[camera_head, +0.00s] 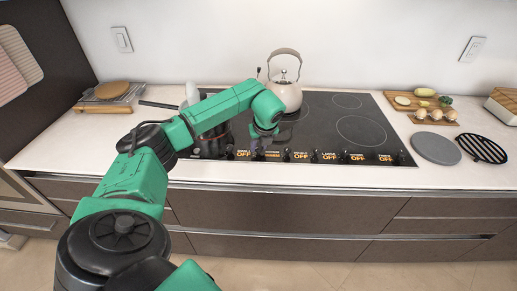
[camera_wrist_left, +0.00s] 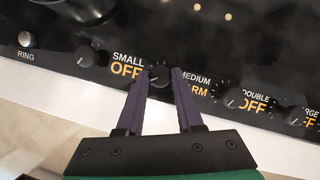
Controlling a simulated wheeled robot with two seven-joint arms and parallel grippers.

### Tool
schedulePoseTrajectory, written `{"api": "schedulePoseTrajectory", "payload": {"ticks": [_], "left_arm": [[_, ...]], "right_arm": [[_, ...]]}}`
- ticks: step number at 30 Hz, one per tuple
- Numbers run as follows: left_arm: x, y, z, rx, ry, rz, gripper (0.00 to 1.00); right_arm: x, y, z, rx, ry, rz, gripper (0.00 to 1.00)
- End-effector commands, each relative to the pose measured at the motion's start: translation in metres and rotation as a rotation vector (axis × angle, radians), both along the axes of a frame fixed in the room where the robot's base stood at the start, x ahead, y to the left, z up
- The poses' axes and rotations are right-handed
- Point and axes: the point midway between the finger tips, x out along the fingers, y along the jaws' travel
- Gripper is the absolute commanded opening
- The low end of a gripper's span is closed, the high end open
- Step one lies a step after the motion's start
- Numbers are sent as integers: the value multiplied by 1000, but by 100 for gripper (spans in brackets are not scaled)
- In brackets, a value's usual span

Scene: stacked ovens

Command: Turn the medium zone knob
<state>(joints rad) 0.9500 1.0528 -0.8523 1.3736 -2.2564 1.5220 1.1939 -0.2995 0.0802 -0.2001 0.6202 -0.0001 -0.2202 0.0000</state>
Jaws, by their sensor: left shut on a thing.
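The medium zone knob (camera_wrist_left: 158,76) is a small dark round knob on the cooktop's front control strip, just left of the MEDIUM label. That label's display (camera_wrist_left: 192,86) reads WARM in orange. My left gripper (camera_wrist_left: 160,74) is shut on this knob, with one purple finger on each side of it. In the head view my left gripper (camera_head: 261,143) reaches down to the front strip of the black cooktop (camera_head: 325,122) and hides the knob. My right gripper is not in view.
The small zone knob (camera_wrist_left: 86,57) and double zone knob (camera_wrist_left: 235,98) flank the held knob; their labels read OFF. A kettle (camera_head: 286,93) stands behind on the cooktop. A grey round plate (camera_head: 435,147) and a black rack (camera_head: 483,148) lie at right. Counter at far left is partly clear.

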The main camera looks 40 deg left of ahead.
Motion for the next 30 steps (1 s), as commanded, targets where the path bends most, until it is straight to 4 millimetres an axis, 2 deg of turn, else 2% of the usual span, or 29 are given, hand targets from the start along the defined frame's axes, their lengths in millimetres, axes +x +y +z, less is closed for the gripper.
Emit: {"api": "schedulePoseTrajectory", "payload": {"ticks": [3, 15, 30], "left_arm": [[3, -1, 0, -1, -8, 103, 0], [4, -1, 1, -1, -5, 372, 0], [4, -1, 2, -1, -5, 448, 0]], "right_arm": [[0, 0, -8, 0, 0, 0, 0], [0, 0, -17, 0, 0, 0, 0], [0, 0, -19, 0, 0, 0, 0]]}}
